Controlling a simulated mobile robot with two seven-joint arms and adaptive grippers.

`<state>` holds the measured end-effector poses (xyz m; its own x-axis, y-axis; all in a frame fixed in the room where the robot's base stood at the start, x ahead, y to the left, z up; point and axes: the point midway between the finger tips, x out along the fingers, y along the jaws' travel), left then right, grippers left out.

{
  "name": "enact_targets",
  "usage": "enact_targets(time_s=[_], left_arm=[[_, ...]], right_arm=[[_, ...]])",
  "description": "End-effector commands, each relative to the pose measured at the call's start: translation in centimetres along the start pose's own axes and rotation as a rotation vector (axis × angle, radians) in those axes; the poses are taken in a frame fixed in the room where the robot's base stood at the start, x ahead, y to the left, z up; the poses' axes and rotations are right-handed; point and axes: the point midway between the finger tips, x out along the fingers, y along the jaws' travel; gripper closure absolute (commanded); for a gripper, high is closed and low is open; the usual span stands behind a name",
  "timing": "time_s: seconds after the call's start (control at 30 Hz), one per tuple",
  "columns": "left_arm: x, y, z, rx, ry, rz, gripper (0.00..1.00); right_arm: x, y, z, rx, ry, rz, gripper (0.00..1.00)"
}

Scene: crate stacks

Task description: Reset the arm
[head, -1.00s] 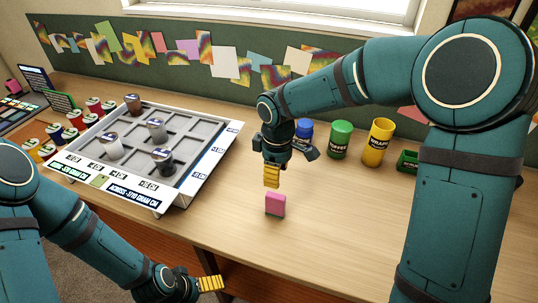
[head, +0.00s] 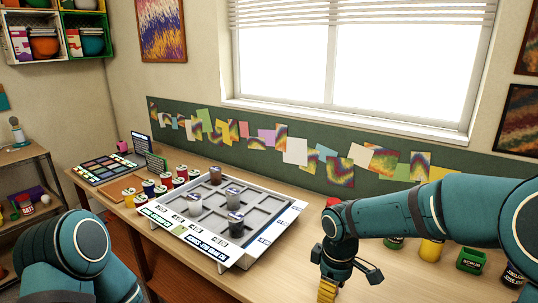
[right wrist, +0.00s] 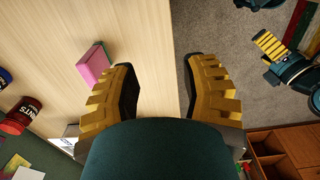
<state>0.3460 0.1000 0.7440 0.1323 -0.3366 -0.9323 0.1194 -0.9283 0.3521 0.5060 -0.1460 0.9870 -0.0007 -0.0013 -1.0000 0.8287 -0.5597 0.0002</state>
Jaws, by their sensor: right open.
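My right gripper (head: 327,290) hangs over the table at the lower edge of the head view. In the right wrist view its yellow ribbed fingers (right wrist: 160,72) are spread apart with nothing between them. A pink block (right wrist: 93,64) lies on the wooden tabletop beside the left finger in that view, apart from it; the head view does not show it. My left gripper (right wrist: 272,46) shows at the top right of the right wrist view, out past the table edge; its opening is unclear.
A grey compartment tray (head: 262,222) with several jars stands left of my right arm. Paint pots (head: 166,179) and a colour palette (head: 107,170) lie beyond it. A green container (head: 470,260) stands at the right. A shelf (head: 25,153) is at the far left.

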Motion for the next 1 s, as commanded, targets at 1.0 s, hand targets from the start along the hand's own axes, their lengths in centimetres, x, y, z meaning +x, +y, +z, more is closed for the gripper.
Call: enact_targets(time_s=[1.0], left_arm=[[0.0, 0.0, 0.0, 0.0, 0.0, 0.0, 0.01]], right_arm=[[24.3, -15.9, 5.1, 1.105, 0.275, -0.278, 0.55]])
